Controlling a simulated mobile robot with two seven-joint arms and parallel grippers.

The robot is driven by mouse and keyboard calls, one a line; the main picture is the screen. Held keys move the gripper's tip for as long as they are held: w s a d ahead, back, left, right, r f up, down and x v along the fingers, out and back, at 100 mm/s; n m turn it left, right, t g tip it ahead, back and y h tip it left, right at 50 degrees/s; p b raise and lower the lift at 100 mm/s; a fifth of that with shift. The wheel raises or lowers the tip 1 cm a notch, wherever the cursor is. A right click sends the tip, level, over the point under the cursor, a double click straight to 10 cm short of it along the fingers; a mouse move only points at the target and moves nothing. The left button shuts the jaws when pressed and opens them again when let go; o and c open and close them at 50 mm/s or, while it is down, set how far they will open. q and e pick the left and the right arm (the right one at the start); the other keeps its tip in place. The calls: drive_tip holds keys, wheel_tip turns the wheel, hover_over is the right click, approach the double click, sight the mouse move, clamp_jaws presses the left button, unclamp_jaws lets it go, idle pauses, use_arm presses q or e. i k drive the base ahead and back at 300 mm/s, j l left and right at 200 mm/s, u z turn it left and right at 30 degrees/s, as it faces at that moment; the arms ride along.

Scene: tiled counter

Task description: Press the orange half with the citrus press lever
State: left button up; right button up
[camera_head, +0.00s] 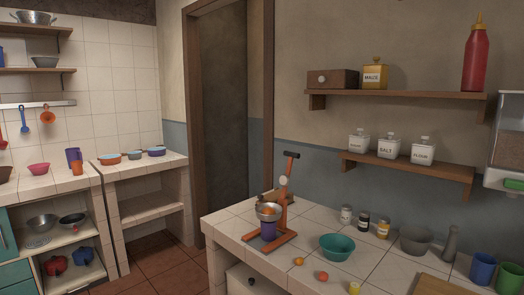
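The orange citrus press (283,205) stands upright on the tiled counter. Its lever (289,164) is raised and ends in a dark handle at the top. A small orange shape, which looks like the orange half (268,209), sits in the press's grey bowl (268,216); it is small and hard to make out. Neither of my grippers is in view.
A teal bowl (337,246) stands right of the press. Small round items (298,261) lie along the front edge. Jars (364,220), a grey bowl (416,240) and cups (482,269) are farther right. Shelves (407,172) hang above. Bare counter lies left of the press.

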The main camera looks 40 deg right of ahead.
sight(284, 179)
drive_tip(key=i, duration=0.65)
drive_tip(key=i+j+z, duration=0.1)
drive_tip(key=i, duration=0.55)
drive_tip(key=i+z, duration=0.2)
drive_tip(key=z, duration=0.2)
drive_tip(key=i+z, duration=0.2)
drive_tip(key=z, duration=0.2)
drive_tip(key=i+j+z, duration=0.15)
drive_tip(key=z, duration=0.3)
drive_tip(key=i, duration=0.05)
